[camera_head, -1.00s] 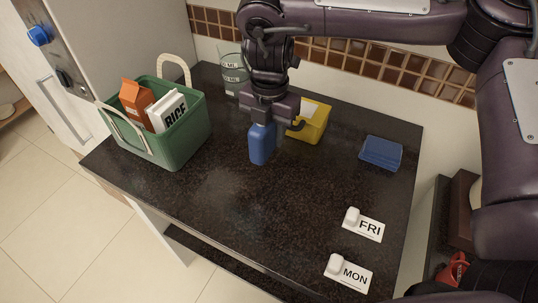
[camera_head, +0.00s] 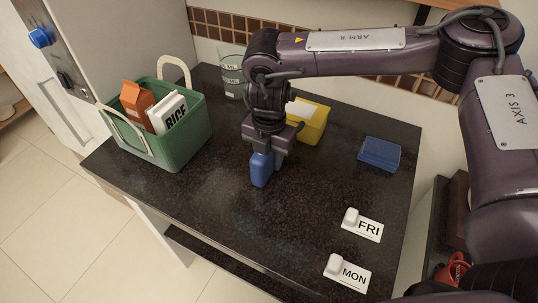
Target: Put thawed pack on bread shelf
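A small upright blue container (camera_head: 262,170) is at the middle of the dark counter. My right gripper (camera_head: 268,155) points down over it, with its fingers around the upper part, and appears shut on it. I cannot tell whether its base touches the counter. A flat blue pack (camera_head: 380,153) lies at the right back of the counter, apart from the gripper. I cannot tell which of these is the thawed pack. No shelf marked for bread shows. My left gripper is not in view.
A green basket (camera_head: 178,143) with an orange carton (camera_head: 137,101) and a RICE box (camera_head: 168,112) stands at the left. A yellow bin (camera_head: 313,124) and a clear measuring cup (camera_head: 231,75) stand behind. FRI (camera_head: 368,228) and MON (camera_head: 352,276) cards lie front right. The front middle is clear.

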